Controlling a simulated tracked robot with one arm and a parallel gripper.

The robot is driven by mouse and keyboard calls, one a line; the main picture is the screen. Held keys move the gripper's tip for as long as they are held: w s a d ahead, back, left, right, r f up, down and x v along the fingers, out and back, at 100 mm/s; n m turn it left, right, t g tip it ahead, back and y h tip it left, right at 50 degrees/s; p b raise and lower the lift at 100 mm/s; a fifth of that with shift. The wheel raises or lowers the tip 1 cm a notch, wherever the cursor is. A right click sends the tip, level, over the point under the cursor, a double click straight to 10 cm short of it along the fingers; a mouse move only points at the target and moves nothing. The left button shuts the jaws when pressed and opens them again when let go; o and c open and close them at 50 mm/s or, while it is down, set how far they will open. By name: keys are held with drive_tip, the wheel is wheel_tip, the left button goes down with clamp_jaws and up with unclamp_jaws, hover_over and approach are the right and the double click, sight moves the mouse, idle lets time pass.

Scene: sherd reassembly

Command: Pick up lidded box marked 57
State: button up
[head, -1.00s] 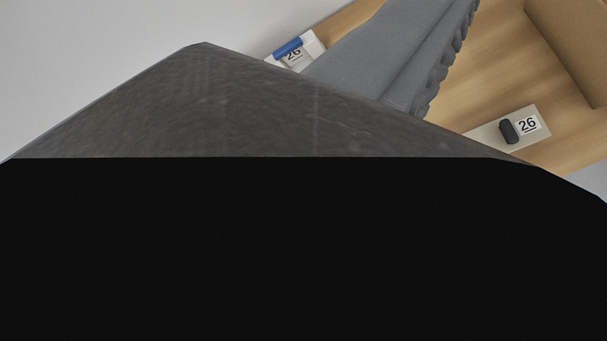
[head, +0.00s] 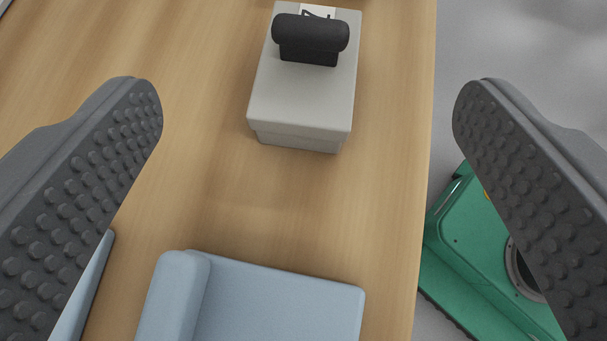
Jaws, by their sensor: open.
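A light grey lidded box (head: 303,98) with a black handle (head: 311,36) on its lid stands on the wooden table at the top middle of the head view. A white label (head: 318,11) shows behind the handle, but its number is mostly hidden and I cannot read it. My gripper (head: 307,100) is open and empty. Its two dark studded fingers are wide apart, one left and one right of the box in the picture, touching nothing that I can see.
The wooden table (head: 215,200) has bare room around the box, and its right edge runs close by. A light blue object (head: 265,300) with a raised left side lies at the bottom. A green machine part (head: 490,250) is beyond the edge at the right.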

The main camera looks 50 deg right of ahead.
sight(322, 43)
drive_tip(key=x, duration=0.2)
drive_tip(key=f+x, duration=0.1)
drive_tip(key=x, duration=0.5)
drive_tip(key=shift+s+a+f+b, duration=0.15)
drive_tip(key=shift+s+a+b, duration=0.05)
drive_tip(key=shift+s+b, duration=0.2)
drive_tip(key=shift+d+r+b+x, duration=0.1)
drive_tip(key=shift+r+b+x, duration=0.1)
drive_tip(key=shift+x, duration=1.1)
drive_tip(key=shift+d+r+b+x, duration=0.1)
drive_tip(key=shift+d+b+x, duration=0.1)
drive_tip(key=shift+x, duration=1.15)
drive_tip(key=shift+a, duration=0.1)
drive_tip(key=c, duration=1.1)
